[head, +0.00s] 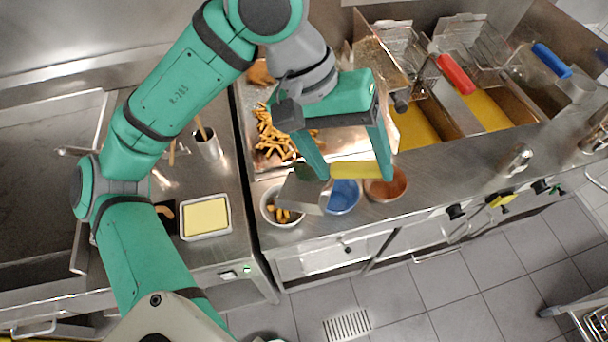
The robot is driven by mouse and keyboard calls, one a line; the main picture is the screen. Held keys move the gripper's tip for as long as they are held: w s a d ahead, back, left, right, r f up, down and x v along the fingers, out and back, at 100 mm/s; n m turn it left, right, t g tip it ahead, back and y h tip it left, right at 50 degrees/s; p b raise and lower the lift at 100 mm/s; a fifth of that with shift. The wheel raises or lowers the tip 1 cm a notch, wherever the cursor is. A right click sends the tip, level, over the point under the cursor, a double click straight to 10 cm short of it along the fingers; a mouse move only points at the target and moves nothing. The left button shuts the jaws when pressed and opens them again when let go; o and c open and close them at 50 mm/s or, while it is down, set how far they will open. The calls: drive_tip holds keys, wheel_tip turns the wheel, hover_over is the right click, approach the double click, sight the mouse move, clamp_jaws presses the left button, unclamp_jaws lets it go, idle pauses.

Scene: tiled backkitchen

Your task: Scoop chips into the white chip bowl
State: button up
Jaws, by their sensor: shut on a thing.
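My gripper (355,172) is shut on the yellow handle of a metal scoop (312,196). The scoop's metal end is over the right side of the white chip bowl (268,212) and hides part of it. A few chips (284,215) show in the bowl below the scoop. I cannot tell whether the scoop touches the bowl or still holds chips. More chips (270,137) lie in a loose pile on the steel tray behind, partly hidden by my arm.
A blue bowl (343,198) and a reddish-brown bowl (388,188) stand to the right of the white bowl, close to the scoop. Fryers with yellow oil (415,128) are at the right. A tub with a yellow block (206,217) and a utensil pot (208,146) stand left.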

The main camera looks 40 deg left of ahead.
drive_tip(key=shift+w+d+f+y, duration=0.1)
drive_tip(key=shift+d+y, duration=0.2)
drive_tip(key=shift+d, duration=0.15)
drive_tip(key=shift+w+d+f+y, duration=0.1)
drive_tip(key=shift+d+y, duration=0.2)
drive_tip(key=shift+d, duration=0.1)
drive_tip(key=shift+w+d+f, duration=0.1)
drive_tip(key=shift+d, duration=0.1)
drive_tip(key=d+f+y, duration=0.1)
drive_tip(key=d+y, duration=0.1)
drive_tip(key=w+d+f+g+y, duration=0.1)
drive_tip(key=shift+d+f+y, duration=0.3)
drive_tip(key=shift+d+y, duration=0.1)
drive_tip(key=shift+w, duration=0.2)
